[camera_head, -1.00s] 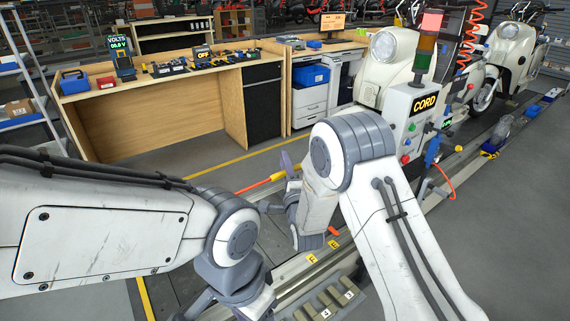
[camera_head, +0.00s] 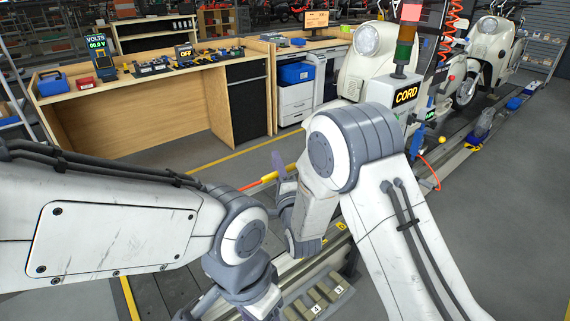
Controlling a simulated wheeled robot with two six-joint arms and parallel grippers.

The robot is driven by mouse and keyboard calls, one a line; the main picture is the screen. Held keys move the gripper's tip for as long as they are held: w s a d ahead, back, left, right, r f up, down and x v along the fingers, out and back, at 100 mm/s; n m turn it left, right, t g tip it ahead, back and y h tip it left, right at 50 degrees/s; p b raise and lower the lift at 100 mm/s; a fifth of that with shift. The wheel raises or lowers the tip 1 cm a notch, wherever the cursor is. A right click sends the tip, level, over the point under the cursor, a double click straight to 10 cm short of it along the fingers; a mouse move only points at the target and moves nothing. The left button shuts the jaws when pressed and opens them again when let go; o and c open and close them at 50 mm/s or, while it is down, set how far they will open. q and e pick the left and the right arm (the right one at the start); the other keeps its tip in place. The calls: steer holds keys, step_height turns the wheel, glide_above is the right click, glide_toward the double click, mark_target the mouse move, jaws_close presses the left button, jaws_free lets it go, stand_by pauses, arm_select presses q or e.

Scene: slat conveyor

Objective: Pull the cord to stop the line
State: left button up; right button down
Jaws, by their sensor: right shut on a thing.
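An orange cord (camera_head: 250,186) with a yellow sleeve (camera_head: 269,177) runs low across the middle of the head view. My right gripper (camera_head: 280,172) is shut around the cord at the yellow sleeve; the wrist hides part of the grip. The white control box with the CORD sign (camera_head: 406,95) stands behind my right arm, which covers its lower part. The signal tower (camera_head: 405,42) on it shows a bright red top lamp. My left gripper is at the lower left, mostly below the picture edge, and its fingers cannot be made out.
White scooters (camera_head: 495,45) stand along the conveyor at the right. A wooden workbench (camera_head: 150,82) with meters and tools stands at the back left. Numbered pedals or blocks (camera_head: 322,296) lie low in front. Grey floor at the right is clear.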

steer(key=shift+f, duration=0.1)
steer(key=c, duration=0.7)
jaws_free()
steer(key=shift+s, duration=0.1)
steer(key=b+v, duration=0.4)
steer(key=v, duration=0.6)
steer(key=shift+s+d, duration=0.1)
steer(key=shift+s, duration=0.1)
